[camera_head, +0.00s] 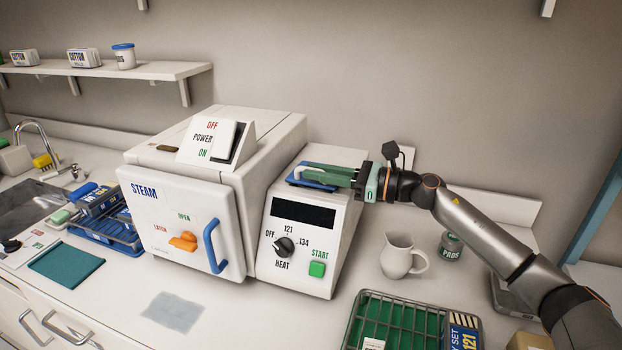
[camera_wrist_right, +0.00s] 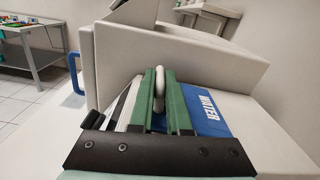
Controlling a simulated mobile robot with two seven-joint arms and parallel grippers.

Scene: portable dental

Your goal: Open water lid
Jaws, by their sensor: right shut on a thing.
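The blue water lid (camera_head: 303,183) lies on top of the control section of the white steam sterilizer (camera_head: 262,150). In the right wrist view the lid (camera_wrist_right: 212,116) carries the word WATER, and its pale looped handle (camera_wrist_right: 159,84) stands between the green fingers. My right gripper (camera_head: 318,173) reaches in from the right and is shut on this handle. The fingers hide part of the lid, and I cannot tell whether it is slightly raised. My left gripper is not in view.
A power switch box (camera_head: 212,142) stands on the sterilizer's top, left of the lid.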

